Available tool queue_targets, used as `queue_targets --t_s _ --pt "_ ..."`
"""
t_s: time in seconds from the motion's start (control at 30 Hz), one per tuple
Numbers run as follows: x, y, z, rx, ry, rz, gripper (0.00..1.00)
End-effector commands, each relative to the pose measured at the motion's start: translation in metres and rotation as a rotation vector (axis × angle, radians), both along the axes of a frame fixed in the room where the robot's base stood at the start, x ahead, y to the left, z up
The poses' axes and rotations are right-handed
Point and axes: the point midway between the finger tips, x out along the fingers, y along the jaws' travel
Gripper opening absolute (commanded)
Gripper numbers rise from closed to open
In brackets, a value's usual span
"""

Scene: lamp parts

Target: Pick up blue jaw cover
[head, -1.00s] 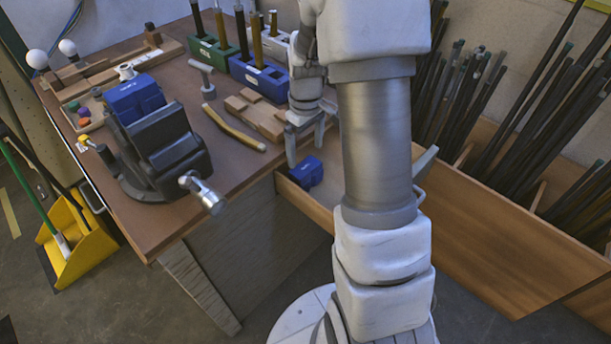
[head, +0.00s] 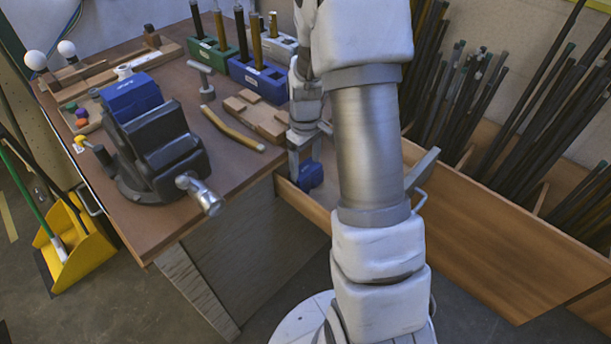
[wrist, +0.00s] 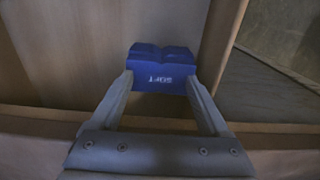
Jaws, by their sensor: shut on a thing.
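The blue jaw cover (head: 311,175) sits low in the open wooden drawer at the right side of the workbench. In the wrist view the blue jaw cover (wrist: 161,72) shows its top and a front face with white lettering. My gripper (head: 304,160) points down into the drawer and is shut on it. In the wrist view my gripper (wrist: 161,84) has one finger against each side of the cover. The cover's underside is hidden, so I cannot tell whether it still touches the drawer floor. My arm hides part of the drawer in the head view.
A black vise (head: 165,150) with a blue jaw cover is on the workbench (head: 225,135). Dark rods (head: 500,120) stand behind the drawer.

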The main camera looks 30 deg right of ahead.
Motion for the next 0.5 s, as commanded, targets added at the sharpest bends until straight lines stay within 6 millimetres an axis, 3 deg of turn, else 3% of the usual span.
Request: queue_targets --t_s 0.33,0.5 --pt "0.000 0.000 0.003 -0.001 -0.001 0.000 0.21" --pt "0.001 0.000 0.017 -0.001 -0.003 0.000 0.21"
